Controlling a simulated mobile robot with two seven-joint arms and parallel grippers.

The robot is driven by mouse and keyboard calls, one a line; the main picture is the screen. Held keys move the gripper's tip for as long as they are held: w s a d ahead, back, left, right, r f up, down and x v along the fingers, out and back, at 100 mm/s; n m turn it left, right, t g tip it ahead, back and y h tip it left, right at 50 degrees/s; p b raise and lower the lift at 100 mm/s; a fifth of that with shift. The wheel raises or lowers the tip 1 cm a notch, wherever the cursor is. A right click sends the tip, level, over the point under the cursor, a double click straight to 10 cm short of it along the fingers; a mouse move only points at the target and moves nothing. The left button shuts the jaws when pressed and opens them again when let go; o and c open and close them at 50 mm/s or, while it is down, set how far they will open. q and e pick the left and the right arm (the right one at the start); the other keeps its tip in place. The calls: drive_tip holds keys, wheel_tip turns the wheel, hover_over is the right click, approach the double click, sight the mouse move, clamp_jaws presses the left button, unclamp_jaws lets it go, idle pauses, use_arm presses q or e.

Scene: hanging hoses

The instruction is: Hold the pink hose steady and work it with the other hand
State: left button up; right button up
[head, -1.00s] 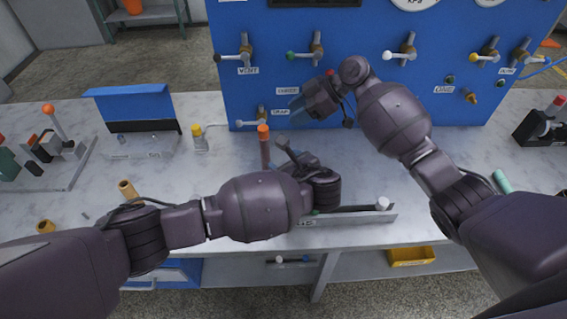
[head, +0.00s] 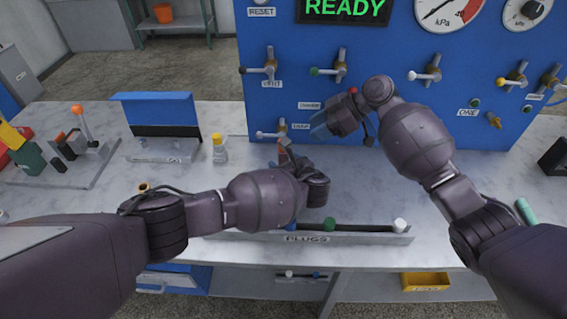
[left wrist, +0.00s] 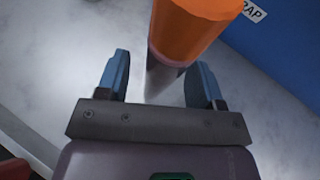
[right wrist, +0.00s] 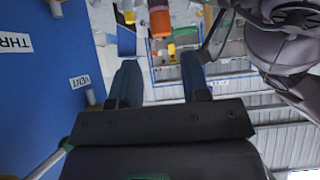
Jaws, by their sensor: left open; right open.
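I cannot make out a pink hose for certain. An upright orange-topped cylinder (left wrist: 190,25), with a narrow pinkish band under the orange, stands at the fingers in the left wrist view. In the head view it is mostly hidden by my left gripper (head: 286,155). My left gripper is open; its blue fingers (left wrist: 160,80) are on either side of the cylinder's lower part, and I cannot tell whether they touch it. My right gripper (head: 319,130) is open in front of the blue panel, above and right of the left one. Nothing is between its fingers (right wrist: 160,82).
The blue panel (head: 385,95) carries several valve handles and gauges. A rack labelled PLUGS (head: 370,238) lies along the front bench edge, below my left gripper. A yellow-capped bottle (head: 219,150) and a blue-backed stand (head: 158,115) are to the left.

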use_arm(q)
drive_tip(key=shift+w+a+f, duration=0.1)
drive_tip(key=shift+w+a, duration=0.05)
drive_tip(key=shift+w, duration=0.15)
